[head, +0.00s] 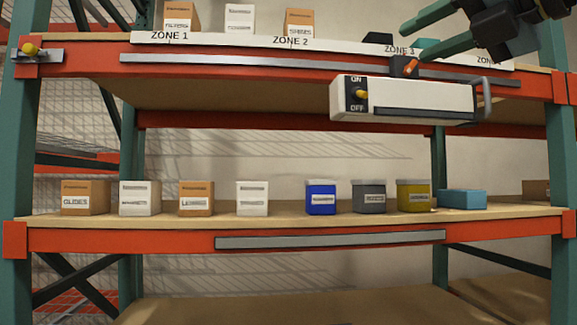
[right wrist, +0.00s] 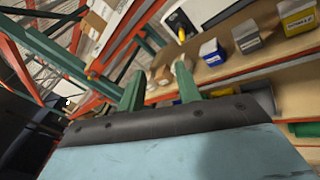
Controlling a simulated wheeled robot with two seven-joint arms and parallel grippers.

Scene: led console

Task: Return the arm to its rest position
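My right gripper (head: 411,42) is at the upper right of the head view, in front of the upper shelf near the ZONE 3 label. Its two green fingers stand apart with nothing seen between them. In the right wrist view the same fingers (right wrist: 159,76) are also apart and empty. A white console box (head: 425,100) hangs below the upper beam, with a yellow toggle (head: 361,94) between its ON and OFF marks. The gripper is above the box and apart from it. My left gripper is not in view.
An orange-tipped black switch (head: 406,67) sits on the upper beam's grey rail, just below the gripper. A yellow knob (head: 31,49) is at the far left. The lower shelf (head: 330,222) carries cartons, a blue bin (head: 321,198), a grey bin (head: 369,198) and a yellow bin (head: 413,196).

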